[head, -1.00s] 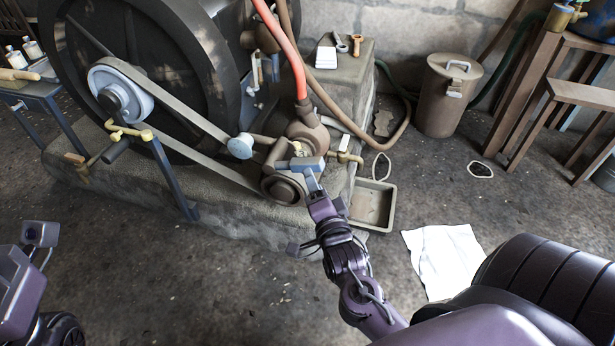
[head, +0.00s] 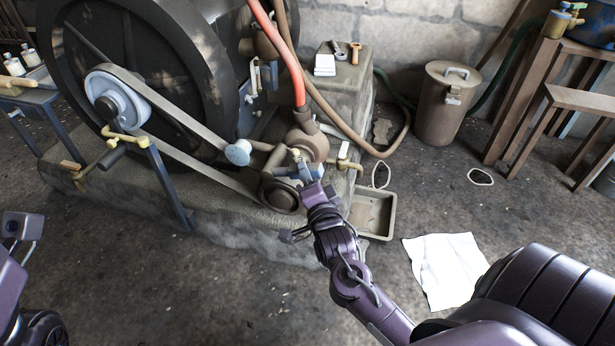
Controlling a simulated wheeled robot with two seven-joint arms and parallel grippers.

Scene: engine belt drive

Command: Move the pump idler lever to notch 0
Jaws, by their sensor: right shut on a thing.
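The pump (head: 305,142) sits on the engine's concrete base, with a red hose running up from it and a dark belt pulley (head: 280,194) below. A pale blue idler wheel (head: 237,153) stands by the upper run of the belt (head: 175,107), and its lever arm (head: 262,146) reaches right toward the pump. My right gripper (head: 304,172) is shut at the lever's handle end, just in front of the pump. Its fingers hide most of the handle, and I cannot make out the notches. Only part of my left arm shows at the left edge; its fingers are out of frame.
A big dark flywheel (head: 150,60) fills the upper left. A metal tray (head: 386,230), a white cloth (head: 440,275) and a lidded bucket (head: 447,105) are on the floor at right.

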